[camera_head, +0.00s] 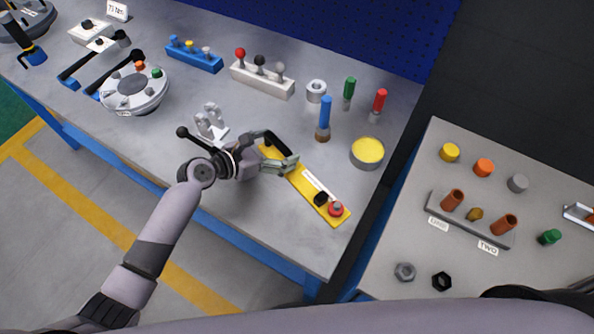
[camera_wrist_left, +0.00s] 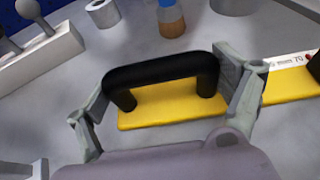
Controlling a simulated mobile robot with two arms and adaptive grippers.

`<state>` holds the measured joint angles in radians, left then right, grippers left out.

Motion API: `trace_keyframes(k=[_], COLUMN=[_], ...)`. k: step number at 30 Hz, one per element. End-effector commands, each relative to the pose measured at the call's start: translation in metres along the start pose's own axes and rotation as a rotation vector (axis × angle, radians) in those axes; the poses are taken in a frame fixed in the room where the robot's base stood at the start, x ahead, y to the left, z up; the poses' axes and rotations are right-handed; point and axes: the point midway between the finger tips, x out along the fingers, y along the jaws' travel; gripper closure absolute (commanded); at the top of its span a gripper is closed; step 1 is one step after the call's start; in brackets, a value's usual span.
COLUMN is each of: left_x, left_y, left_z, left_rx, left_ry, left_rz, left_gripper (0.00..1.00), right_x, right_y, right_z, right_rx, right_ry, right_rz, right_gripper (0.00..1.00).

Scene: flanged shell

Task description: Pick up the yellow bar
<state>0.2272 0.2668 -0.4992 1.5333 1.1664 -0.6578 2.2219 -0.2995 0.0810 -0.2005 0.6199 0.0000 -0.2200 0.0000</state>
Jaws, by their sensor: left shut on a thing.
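The yellow bar (camera_head: 307,184) is a flat plate lying on the grey table near its front edge. It carries a white label, a black knob and a red button at its right end. A black arched handle (camera_wrist_left: 160,72) stands on the bar's left part. My left gripper (camera_head: 283,155) is at this handle, with a finger at each end of it in the left wrist view, and is shut on it. The yellow plate (camera_wrist_left: 165,105) shows under the handle. I cannot tell whether the bar is lifted at all. My right gripper is not in view.
A yellow-topped round tin (camera_head: 367,153), a blue-handled tool (camera_head: 324,117) and a grey ring (camera_head: 316,91) stand behind the bar. A grey bracket (camera_head: 210,122) is beside my left wrist. A second table (camera_head: 400,235) stands to the right, across a gap.

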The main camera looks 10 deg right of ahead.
Motion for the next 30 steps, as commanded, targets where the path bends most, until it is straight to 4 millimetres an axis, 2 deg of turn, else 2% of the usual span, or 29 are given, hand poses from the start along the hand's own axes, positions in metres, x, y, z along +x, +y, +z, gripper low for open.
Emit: trace_keyframes(k=[5, 11, 16, 20, 30], left_x=[0.000, -0.001, -0.006, -0.015, -0.046], left_y=[0.001, 0.001, 0.000, 0.001, 0.000], left_z=[0.002, 0.005, 0.019, 0.039, 0.114], left_rx=[-0.001, -0.001, 0.001, 0.001, 0.003], left_ry=[-0.004, -0.005, -0.007, -0.009, -0.010], left_rz=[0.001, 0.001, 0.001, 0.002, 0.001], left_gripper=[0.71, 0.71, 0.71, 0.71, 0.71], right_x=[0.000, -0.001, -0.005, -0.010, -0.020], right_y=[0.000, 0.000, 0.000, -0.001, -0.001], right_z=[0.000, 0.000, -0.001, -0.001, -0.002], right_rx=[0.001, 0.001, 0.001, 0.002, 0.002], right_ry=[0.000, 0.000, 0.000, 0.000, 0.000], right_rz=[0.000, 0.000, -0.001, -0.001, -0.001], right_gripper=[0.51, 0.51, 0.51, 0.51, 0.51])
